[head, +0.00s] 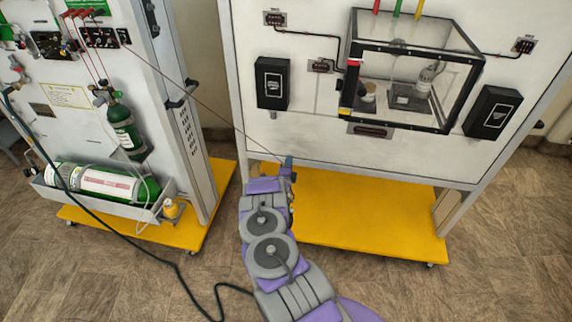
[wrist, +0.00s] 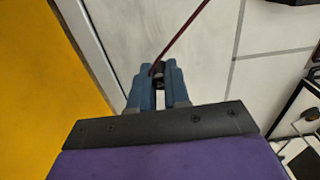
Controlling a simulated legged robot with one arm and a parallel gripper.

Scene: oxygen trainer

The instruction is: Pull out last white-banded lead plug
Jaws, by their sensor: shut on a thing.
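My gripper (head: 288,166) is in front of the right-hand trainer's lower left edge, above its yellow base. In the wrist view its blue fingers (wrist: 160,72) are shut on a small dark lead plug (wrist: 157,68), mostly hidden between them. A dark red lead (wrist: 186,34) runs up from it. In the head view the same thin lead (head: 205,108) stretches from the left panel's black socket block (head: 102,38) to my gripper. The held plug is clear of any socket. No white band can be made out on it.
The left trainer (head: 185,130) carries green cylinders (head: 124,127) and several red plugs (head: 88,14) with hanging leads. The right trainer (head: 310,110) has a clear box (head: 410,75) and black boxes (head: 272,83). A dark hose (head: 130,246) lies across the floor.

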